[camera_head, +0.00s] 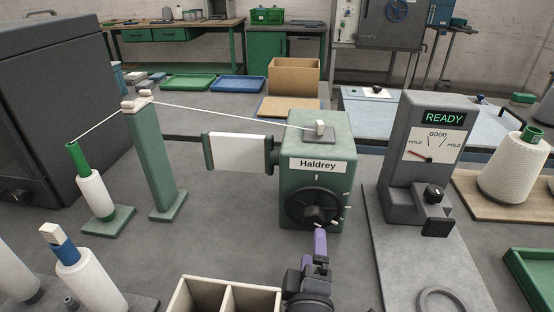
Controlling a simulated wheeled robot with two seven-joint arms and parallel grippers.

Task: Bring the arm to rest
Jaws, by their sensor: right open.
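My right gripper (319,236) comes in from the bottom centre, with a purple part at its front end. Its tip is just below the black handwheel (333,207) on the green winder labelled "Haldrey" (336,148). The gripper is open. I cannot tell whether it touches the wheel or stands just apart from it. The wheel's lower rim is close to the fingertip. My left gripper is not in view.
A grey gauge unit (420,120) reading "READY" stands right of the winder. A white thread runs from a green-tipped spool (95,193) over a green post (152,160) to the winder. A divided box (228,284) sits left of my gripper; a large cone (513,170) stands right.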

